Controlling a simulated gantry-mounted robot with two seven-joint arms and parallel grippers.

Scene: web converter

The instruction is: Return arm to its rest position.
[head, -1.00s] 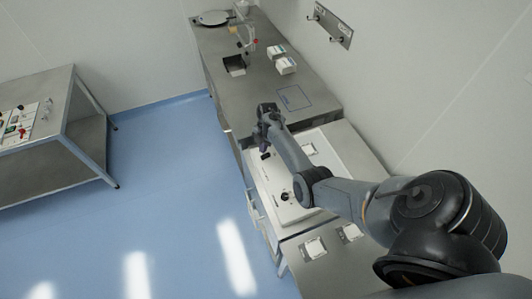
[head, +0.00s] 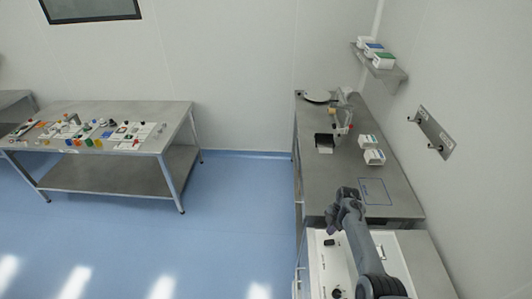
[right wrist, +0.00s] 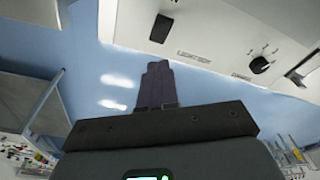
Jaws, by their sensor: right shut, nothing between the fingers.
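My right arm comes up from the bottom right of the head view. Its gripper (head: 347,196) is over the near end of the steel counter (head: 345,180), by the white machine panel (head: 330,265). In the right wrist view the two dark fingers (right wrist: 154,85) lie together, shut with nothing between them. My left gripper is not in view.
Two white boxes (head: 372,157) and a dark square opening (head: 324,142) are on the counter. A wall shelf (head: 385,75) holds more boxes. A hook plate (head: 432,132) is on the right wall. A steel table (head: 100,165) with small parts stands left. Blue floor between is clear.

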